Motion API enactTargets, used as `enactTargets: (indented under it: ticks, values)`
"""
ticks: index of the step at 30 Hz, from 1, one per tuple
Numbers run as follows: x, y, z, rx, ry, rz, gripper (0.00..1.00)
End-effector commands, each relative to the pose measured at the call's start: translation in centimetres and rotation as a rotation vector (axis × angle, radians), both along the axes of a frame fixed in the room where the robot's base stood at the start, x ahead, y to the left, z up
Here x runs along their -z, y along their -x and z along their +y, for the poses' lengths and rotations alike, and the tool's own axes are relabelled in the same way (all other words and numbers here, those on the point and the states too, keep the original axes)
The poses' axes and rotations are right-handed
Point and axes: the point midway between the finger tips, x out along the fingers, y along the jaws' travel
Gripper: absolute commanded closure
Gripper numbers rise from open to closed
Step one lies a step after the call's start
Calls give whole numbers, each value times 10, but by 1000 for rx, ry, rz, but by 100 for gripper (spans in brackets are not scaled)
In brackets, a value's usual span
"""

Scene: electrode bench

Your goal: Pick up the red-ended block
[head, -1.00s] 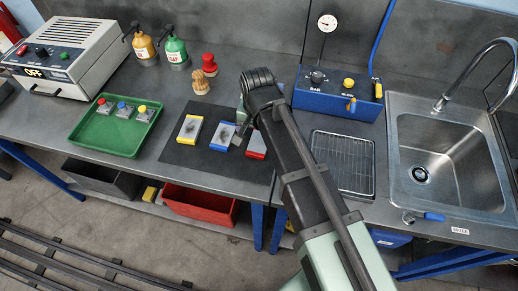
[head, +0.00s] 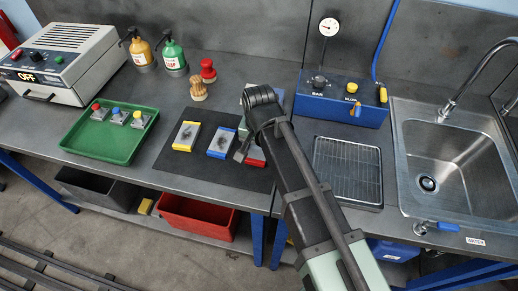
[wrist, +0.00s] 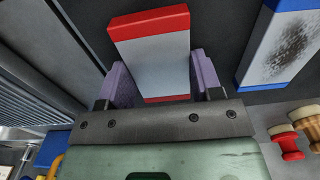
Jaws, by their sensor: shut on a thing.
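The red-ended block (wrist: 152,58) fills the middle of the wrist view, with a plain pale grey face and red bands at both ends. My gripper (wrist: 160,84) has its two purple-grey pads against the block's left and right sides and is shut on it. In the head view, only a red part of the block (head: 256,158) shows beside my wrist, at the right edge of the black mat (head: 180,165). My gripper (head: 243,150) is largely hidden there behind my arm. I cannot tell whether the block is clear of the mat.
The blue-ended block (head: 222,143) lies close left of my gripper, with the yellow-ended block (head: 186,136) beyond. Both have dark smudges. A green tray (head: 112,148) stands farther left. A wire rack (head: 347,170), blue box (head: 342,100) and sink (head: 440,160) are right.

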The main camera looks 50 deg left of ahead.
Motion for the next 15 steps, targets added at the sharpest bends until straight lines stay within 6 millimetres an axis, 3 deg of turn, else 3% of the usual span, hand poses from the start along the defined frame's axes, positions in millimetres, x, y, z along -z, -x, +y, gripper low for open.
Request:
enactTargets:
  ticks: [1, 5, 15]
  values:
    - [0, 0, 0, 0, 0, 0, 70]
    - [0, 0, 0, 0, 0, 0, 90]
    - [-4, 0, 0, 0, 0, 0, 91]
